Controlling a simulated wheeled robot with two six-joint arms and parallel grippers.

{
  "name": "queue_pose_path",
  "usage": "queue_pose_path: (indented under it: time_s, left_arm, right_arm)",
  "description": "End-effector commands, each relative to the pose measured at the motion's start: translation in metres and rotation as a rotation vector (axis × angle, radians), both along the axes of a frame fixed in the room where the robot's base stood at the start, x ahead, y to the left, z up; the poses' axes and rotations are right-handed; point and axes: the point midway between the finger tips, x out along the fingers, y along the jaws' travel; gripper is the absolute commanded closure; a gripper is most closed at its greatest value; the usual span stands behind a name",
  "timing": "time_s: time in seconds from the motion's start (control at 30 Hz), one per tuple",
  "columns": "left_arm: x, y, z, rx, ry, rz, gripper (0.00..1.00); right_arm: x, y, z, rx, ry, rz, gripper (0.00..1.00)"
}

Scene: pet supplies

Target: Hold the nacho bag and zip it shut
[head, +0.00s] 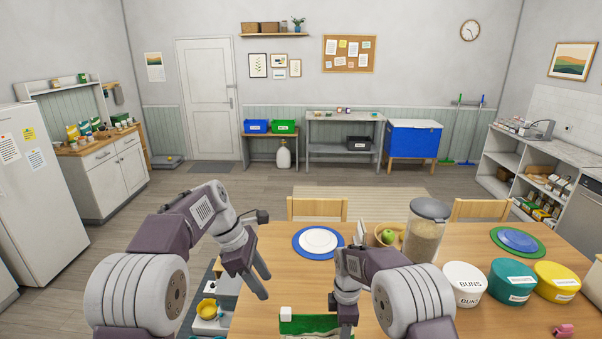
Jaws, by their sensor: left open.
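A green bag (310,325) with a pale top edge shows at the bottom of the head view, on the near part of the wooden table; most of it is cut off by the frame. A small white block (286,314) sits at the left end of its top edge. My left gripper (260,286) is open and empty, above and left of the bag, over the table's left edge. My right gripper (346,318) points down at the right end of the bag; its fingertips are hidden, so I cannot tell if it grips the bag.
On the table (285,272) stand a blue plate with a white one (318,241), a bowl with a green apple (388,237), a tall clear jar (425,232), and white (464,283), teal (511,281) and yellow (556,281) tubs. The table's left part is mostly clear.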

Motion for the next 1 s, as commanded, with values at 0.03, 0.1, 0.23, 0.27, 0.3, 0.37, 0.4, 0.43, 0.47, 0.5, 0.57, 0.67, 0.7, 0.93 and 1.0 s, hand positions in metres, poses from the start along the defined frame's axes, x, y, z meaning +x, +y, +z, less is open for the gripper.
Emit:
queue_pose_path:
  time_s: [0.03,0.1,0.23,0.27,0.3,0.37,0.4,0.43,0.47,0.5,0.57,0.67,0.7,0.93,1.0]
  left_arm:
    - [0.000,0.000,0.000,0.000,0.000,0.000,0.56]
    - [0.000,0.000,0.000,0.000,0.000,0.000,0.56]
    - [0.000,0.000,0.000,0.000,0.000,0.000,0.56]
    - [0.000,0.000,0.000,0.000,0.000,0.000,0.56]
    - [0.000,0.000,0.000,0.000,0.000,0.000,0.56]
    - [0.000,0.000,0.000,0.000,0.000,0.000,0.56]
    - [0.000,0.000,0.000,0.000,0.000,0.000,0.56]
    - [0.000,0.000,0.000,0.000,0.000,0.000,0.56]
    - [0.000,0.000,0.000,0.000,0.000,0.000,0.56]
    - [0.000,0.000,0.000,0.000,0.000,0.000,0.56]
    - [0.000,0.000,0.000,0.000,0.000,0.000,0.56]
    - [0.000,0.000,0.000,0.000,0.000,0.000,0.56]
    - [0.000,0.000,0.000,0.000,0.000,0.000,0.56]
    - [0.000,0.000,0.000,0.000,0.000,0.000,0.56]
    - [0.000,0.000,0.000,0.000,0.000,0.000,0.56]
  right_arm:
    - [0.000,0.000,0.001,0.000,-0.001,0.000,0.47]
    - [0.001,0.000,0.004,0.001,-0.003,0.000,0.47]
    - [0.002,0.000,0.026,0.002,-0.008,0.000,0.47]
    - [0.002,0.000,0.034,0.002,-0.008,0.000,0.47]
    - [0.003,0.000,0.044,0.002,-0.007,0.000,0.47]
    - [0.003,0.000,0.061,0.002,-0.008,0.000,0.47]
    - [0.003,0.000,0.071,0.002,-0.007,0.000,0.47]
    - [0.003,0.000,0.078,0.002,-0.007,0.000,0.47]
    - [0.003,0.000,0.085,0.002,-0.005,0.000,0.47]
    - [0.002,-0.001,0.093,0.002,-0.004,0.000,0.47]
    - [0.003,-0.001,0.103,0.002,-0.004,0.000,0.47]
    - [0.002,-0.001,0.115,0.001,-0.001,0.000,0.47]
    - [0.002,-0.001,0.117,0.001,0.001,0.000,0.47]
    - [0.002,-0.001,0.120,0.001,0.001,0.000,0.47]
    - [0.002,-0.001,0.120,0.001,0.001,0.000,0.47]
